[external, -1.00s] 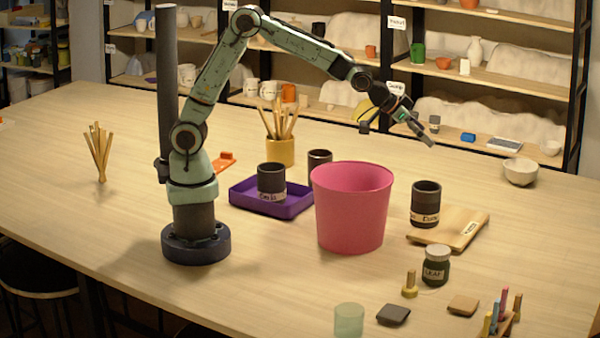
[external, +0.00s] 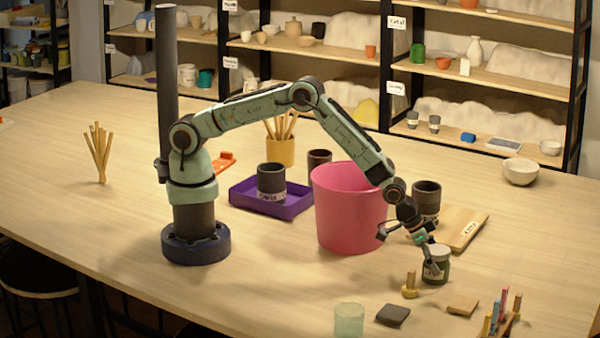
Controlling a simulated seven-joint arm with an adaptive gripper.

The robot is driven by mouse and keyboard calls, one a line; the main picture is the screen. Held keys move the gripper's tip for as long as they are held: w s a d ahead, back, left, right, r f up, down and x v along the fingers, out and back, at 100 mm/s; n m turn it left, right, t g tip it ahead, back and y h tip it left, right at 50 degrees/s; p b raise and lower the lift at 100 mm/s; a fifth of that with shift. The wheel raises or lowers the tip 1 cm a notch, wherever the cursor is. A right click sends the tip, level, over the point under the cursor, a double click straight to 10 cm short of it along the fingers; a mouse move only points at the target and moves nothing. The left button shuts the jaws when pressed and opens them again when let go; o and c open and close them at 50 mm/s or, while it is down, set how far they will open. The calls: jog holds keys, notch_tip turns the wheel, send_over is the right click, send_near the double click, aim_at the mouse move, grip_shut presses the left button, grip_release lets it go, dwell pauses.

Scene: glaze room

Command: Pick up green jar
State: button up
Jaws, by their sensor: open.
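The green jar (external: 441,268) is dark green with a paler lid and a light label. It stands upright on the table at the right front. My gripper (external: 408,249) is open and empty, pointing down just left of the jar. One finger overlaps the jar's left side in the picture and hides part of its label. I cannot tell whether it touches the jar. The other finger is out to the left, in front of the pink bucket.
A pink bucket (external: 342,215) stands under my forearm. A dark cup (external: 428,192) and a wooden board (external: 465,228) are behind the jar. A wooden peg (external: 410,283), a pale green cup (external: 349,320), and dark (external: 393,314) and tan (external: 463,304) blocks lie in front.

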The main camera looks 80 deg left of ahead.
jog(key=c, duration=1.3)
